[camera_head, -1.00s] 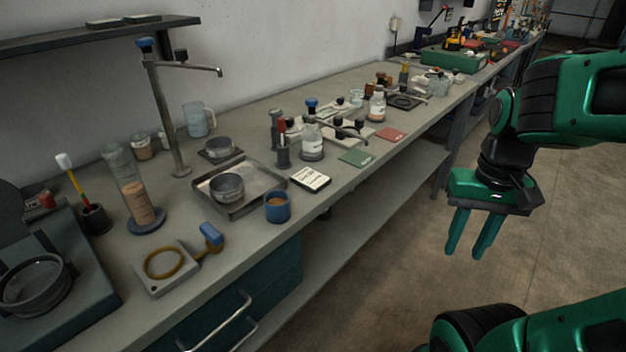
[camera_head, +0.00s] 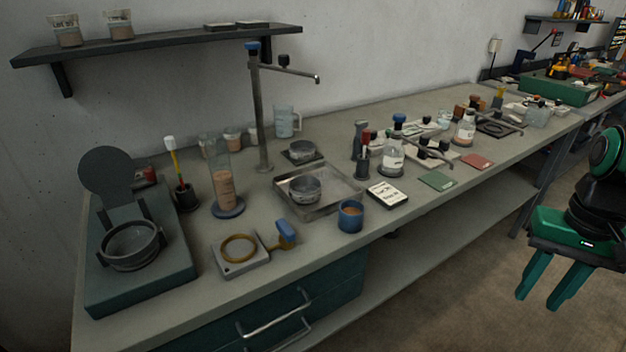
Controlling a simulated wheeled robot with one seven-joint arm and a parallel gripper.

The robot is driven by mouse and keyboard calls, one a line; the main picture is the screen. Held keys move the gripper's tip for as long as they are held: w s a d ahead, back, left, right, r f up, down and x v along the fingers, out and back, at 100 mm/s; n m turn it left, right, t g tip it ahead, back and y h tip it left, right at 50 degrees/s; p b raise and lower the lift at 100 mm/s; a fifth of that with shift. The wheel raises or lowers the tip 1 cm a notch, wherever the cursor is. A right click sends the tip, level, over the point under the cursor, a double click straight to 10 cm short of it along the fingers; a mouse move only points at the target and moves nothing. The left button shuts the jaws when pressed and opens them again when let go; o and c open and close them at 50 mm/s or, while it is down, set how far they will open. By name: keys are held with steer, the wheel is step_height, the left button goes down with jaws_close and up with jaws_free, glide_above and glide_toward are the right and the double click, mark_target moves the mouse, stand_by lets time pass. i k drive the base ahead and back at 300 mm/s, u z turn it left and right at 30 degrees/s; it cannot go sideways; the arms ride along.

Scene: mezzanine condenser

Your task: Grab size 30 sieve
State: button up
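Several round grey metal vessels that look like sieves are on the bench; no size marking is readable. One dark round pan or sieve (camera_head: 131,245) sits on a green machine (camera_head: 150,285) at the far left. Another round metal sieve or bowl (camera_head: 305,188) stands in a shallow metal tray (camera_head: 342,205). A third round metal dish (camera_head: 302,150) rests on a small dark base behind the tray. My gripper (camera_head: 540,302) hangs at the lower right over the floor, pointing down, well apart from all of them. Its two green fingers are apart with nothing between them.
A tall tap (camera_head: 263,120) rises behind the tray. A cylinder of brown grains (camera_head: 224,188), a blue cup (camera_head: 350,216), a yellow ring on a grey block (camera_head: 239,250) and a blue-ended tool (camera_head: 286,233) stand nearby. A shelf (camera_head: 170,43) overhangs the left end. Floor in front is clear.

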mark_target(303, 189)
steer(key=u, duration=2.55)
steer(key=k, duration=1.15)
steer(key=z, duration=1.6)
steer(key=i, duration=0.5)
